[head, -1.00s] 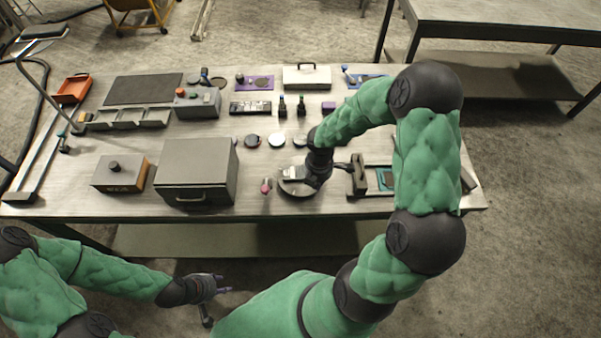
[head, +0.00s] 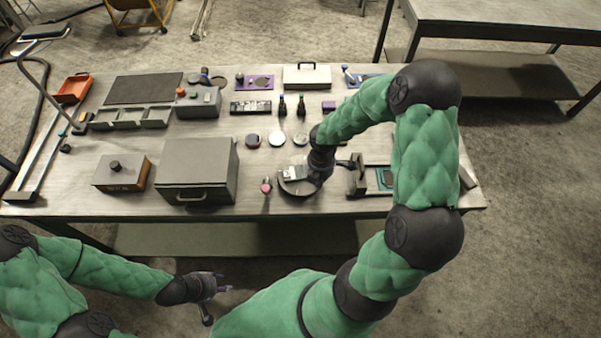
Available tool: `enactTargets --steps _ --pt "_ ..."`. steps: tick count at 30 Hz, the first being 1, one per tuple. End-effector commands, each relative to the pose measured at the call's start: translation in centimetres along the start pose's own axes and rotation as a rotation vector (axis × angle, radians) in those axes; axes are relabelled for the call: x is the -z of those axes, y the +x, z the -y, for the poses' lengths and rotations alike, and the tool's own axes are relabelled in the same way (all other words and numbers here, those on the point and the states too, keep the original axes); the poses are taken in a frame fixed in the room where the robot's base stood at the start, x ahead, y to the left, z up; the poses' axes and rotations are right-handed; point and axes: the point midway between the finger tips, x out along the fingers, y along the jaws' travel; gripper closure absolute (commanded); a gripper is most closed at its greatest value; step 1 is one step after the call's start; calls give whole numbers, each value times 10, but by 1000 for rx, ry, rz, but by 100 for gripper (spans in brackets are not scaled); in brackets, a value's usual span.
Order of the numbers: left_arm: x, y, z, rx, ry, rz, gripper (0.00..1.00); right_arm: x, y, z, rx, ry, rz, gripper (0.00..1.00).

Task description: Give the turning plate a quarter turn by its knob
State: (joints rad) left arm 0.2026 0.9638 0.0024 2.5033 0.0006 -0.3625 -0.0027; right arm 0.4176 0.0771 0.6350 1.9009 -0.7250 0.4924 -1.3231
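The turning plate (head: 296,191) is a round grey disc near the front edge of the workbench, right of the grey box with a handle. My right gripper (head: 287,176) is low over the plate and covers much of it. The plate's knob is hidden, and I cannot tell whether the fingers are closed on it. My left gripper (head: 219,303) is in front of the bench, below its top, with its fingers spread and nothing between them.
The workbench (head: 240,209) is crowded. A grey box (head: 197,170) and a small box with a black knob (head: 121,172) stand left of the plate. A small pink-topped item (head: 266,187) is close to its left. A dark upright block (head: 357,176) stands to its right.

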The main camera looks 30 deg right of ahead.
Motion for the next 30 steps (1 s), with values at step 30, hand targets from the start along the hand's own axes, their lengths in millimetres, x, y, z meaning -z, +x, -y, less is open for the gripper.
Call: enactTargets --steps 30 --pt "0 -4 -1 0 0 0 60 -2 0 -1 0 0 0 100"
